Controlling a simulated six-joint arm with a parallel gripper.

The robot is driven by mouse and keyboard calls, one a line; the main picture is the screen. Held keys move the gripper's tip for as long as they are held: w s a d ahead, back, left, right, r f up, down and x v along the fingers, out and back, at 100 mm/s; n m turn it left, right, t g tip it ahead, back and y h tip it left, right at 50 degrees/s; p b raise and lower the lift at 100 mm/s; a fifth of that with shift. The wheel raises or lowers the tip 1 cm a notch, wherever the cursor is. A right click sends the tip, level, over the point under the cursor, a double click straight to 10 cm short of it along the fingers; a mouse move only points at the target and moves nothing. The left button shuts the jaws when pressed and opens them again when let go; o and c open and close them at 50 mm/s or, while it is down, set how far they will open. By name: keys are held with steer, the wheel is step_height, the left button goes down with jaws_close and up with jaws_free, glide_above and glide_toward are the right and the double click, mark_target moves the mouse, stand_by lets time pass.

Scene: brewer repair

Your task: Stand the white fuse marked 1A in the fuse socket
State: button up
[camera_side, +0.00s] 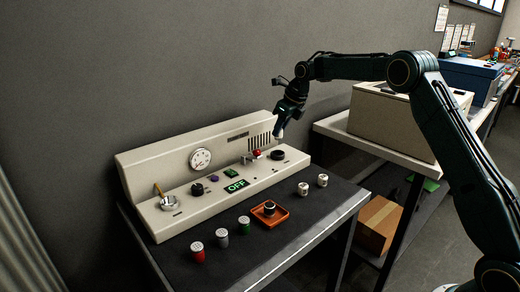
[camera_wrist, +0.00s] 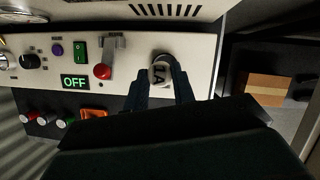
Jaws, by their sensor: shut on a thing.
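The white fuse marked 1A (camera_wrist: 159,74) is held between the two fingers of my gripper (camera_wrist: 160,84), its 1A mark facing the wrist camera. In the side view the white fuse (camera_side: 278,131) hangs below my gripper (camera_side: 282,122), above the right end of the brewer panel. The fuse socket looks to be the dark round ring (camera_side: 278,155) on the panel there, and the fuse is clearly apart from it. In the wrist view the fuse and fingers cover most of that spot; a dark rim shows behind the fuse.
A lever with a red knob (camera_side: 257,153) stands just left of the ring. An OFF display (camera_side: 236,186) is lit green. On the dark table are red (camera_side: 197,252), grey (camera_side: 222,238) and green (camera_side: 244,224) canisters, an orange tray (camera_side: 284,217) and two white canisters (camera_side: 303,188).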

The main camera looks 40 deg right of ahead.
mark_target(280, 139)
steer(key=shift+w+d, duration=0.1)
steer(key=shift+f, duration=0.15)
steer(key=shift+f, duration=1.9)
steer(key=shift+f, duration=1.2)
stand_by(2.2)
steer(key=o, duration=1.5)
steer(key=shift+c, duration=0.2)
steer(key=shift+r, duration=0.1)
steer(key=shift+r, duration=4)
